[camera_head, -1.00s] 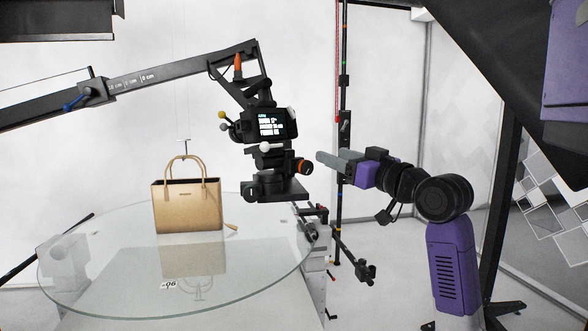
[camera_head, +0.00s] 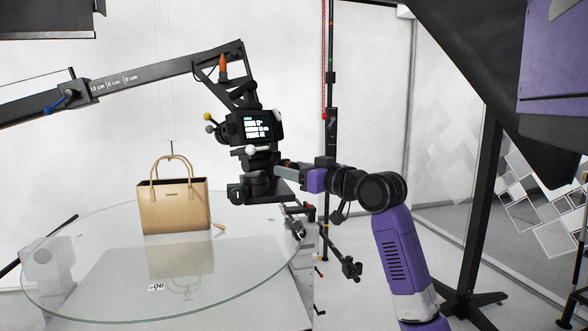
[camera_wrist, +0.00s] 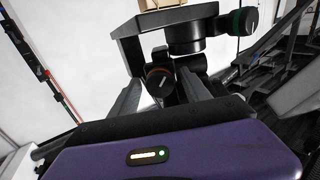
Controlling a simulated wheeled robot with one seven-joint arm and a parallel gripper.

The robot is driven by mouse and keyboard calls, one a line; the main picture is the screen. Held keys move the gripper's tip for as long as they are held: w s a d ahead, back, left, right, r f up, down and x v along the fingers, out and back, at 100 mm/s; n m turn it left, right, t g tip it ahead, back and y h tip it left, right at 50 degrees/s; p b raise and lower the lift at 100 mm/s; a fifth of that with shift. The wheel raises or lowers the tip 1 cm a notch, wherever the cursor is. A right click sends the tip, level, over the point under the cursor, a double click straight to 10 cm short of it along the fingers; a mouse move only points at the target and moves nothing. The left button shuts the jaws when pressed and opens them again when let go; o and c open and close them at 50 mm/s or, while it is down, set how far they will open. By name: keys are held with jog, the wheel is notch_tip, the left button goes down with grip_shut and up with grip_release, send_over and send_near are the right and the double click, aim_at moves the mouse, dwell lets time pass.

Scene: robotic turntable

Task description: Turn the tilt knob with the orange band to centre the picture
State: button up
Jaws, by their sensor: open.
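The tilt knob with the orange band (camera_wrist: 158,80) shows in the wrist view as a dark round cap with a thin orange edge and a pale line on its face. It lies between the two fingers of my gripper (camera_wrist: 162,93), with a gap visible on its left; contact on the right is unclear. In the head view my gripper (camera_head: 281,168) reaches the right side of the camera head, and its fingers hide the knob. My gripper is open.
A green-banded knob (camera_wrist: 250,20) sits on the same head. A black boom arm (camera_head: 150,77) carries the camera over a glass turntable (camera_head: 100,275). A tan handbag (camera_head: 173,205) stands on the glass. A dark pole (camera_head: 331,110) stands behind my gripper.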

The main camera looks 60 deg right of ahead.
grip_shut()
jog(key=shift+f+n+b, duration=0.1)
jog(key=shift+n+b, duration=0.2)
jog(key=shift+b, duration=0.2)
